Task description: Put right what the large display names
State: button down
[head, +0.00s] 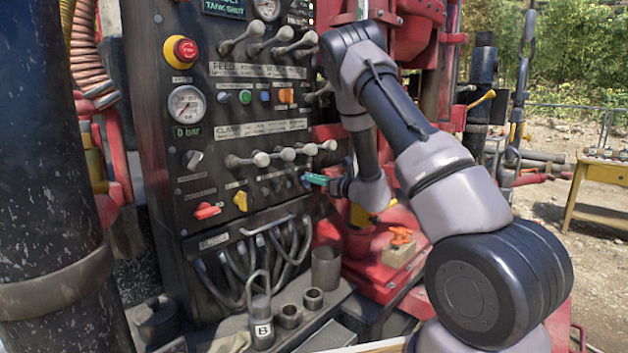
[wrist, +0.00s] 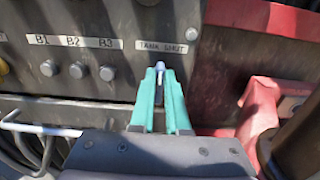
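A dark display (head: 223,8) at the top of the control panel is cut off by the picture edge; its lower line reads TANK SHUT. In the wrist view a label (wrist: 167,47) reading TANK SHUT is on the panel's lower right. Just below it a small pale-tipped toggle (wrist: 160,66) stands between the teal fingertips of my gripper (wrist: 160,76). The fingers are close together, one on each side of it, with no clear gap showing. In the head view my gripper (head: 312,179) reaches the panel's lower right edge, and its fingers hide the toggle there.
Buttons B1, B2 and B3 (wrist: 77,70) are left of the toggle. Levers (head: 280,155), a red knob (head: 206,211) and a yellow knob (head: 241,201) are nearby. Hoses (head: 265,250) hang below. A padlock-shaped weight marked B (head: 262,329) stands on the ledge. Red machinery is at right.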

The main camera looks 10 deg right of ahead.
jog(key=shift+m, duration=0.3)
jog(key=shift+w+d+f+m, duration=0.1)
jog(key=shift+d+f+m, duration=0.15)
jog(key=shift+m, duration=2.65)
jog(key=shift+w+d+f+m, duration=0.15)
jog(key=shift+f+m, duration=0.15)
jog(key=shift+m, duration=2.6)
jog(key=shift+w+d+f+m, duration=0.15)
jog(key=shift+f+m, duration=0.1)
jog(key=shift+m, duration=2.65)
jog(key=shift+s, duration=0.1)
jog(key=c, duration=0.9)
grip_release()
jog(key=shift+d, duration=0.1)
